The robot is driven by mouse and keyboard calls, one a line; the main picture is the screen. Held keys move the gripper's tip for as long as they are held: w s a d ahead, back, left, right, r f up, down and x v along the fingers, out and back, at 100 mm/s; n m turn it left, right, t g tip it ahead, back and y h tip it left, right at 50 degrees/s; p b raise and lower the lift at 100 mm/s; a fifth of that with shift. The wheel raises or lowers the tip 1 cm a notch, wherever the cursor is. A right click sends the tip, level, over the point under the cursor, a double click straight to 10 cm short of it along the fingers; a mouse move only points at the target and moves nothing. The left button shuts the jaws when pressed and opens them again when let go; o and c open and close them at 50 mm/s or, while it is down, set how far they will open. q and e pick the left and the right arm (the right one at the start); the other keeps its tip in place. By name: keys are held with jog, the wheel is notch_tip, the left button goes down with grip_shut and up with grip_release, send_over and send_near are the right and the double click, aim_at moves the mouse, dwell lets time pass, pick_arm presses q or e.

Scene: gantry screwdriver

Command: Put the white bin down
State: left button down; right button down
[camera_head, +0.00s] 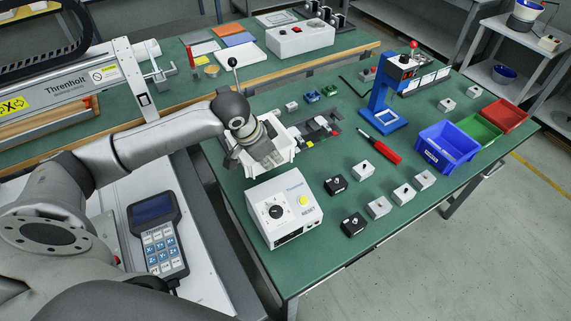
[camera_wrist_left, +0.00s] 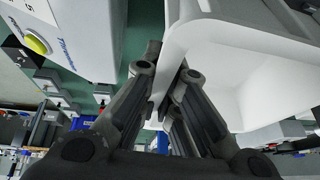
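The white bin (camera_head: 287,137) is at the left edge of the green table (camera_head: 330,165), behind the white control box. My left gripper (camera_head: 266,157) reaches down over it and covers part of it. In the left wrist view, the fingers (camera_wrist_left: 168,88) are closed around one wall of the white bin (camera_wrist_left: 262,72). The bin looks roughly upright. I cannot tell whether its underside touches the table. My right gripper is not in view.
The white control box (camera_head: 284,209) with a yellow button stands just in front of the bin. Small parts lie right of it, near a red screwdriver (camera_head: 380,147). A blue stand (camera_head: 383,105) and blue bin (camera_head: 447,147) are farther right. Some green tabletop is clear between them.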

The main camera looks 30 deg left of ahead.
pick_arm(q)
jog(key=shift+f, duration=3.6)
jog(key=shift+f, duration=0.1)
jog(key=c, duration=1.9)
grip_release()
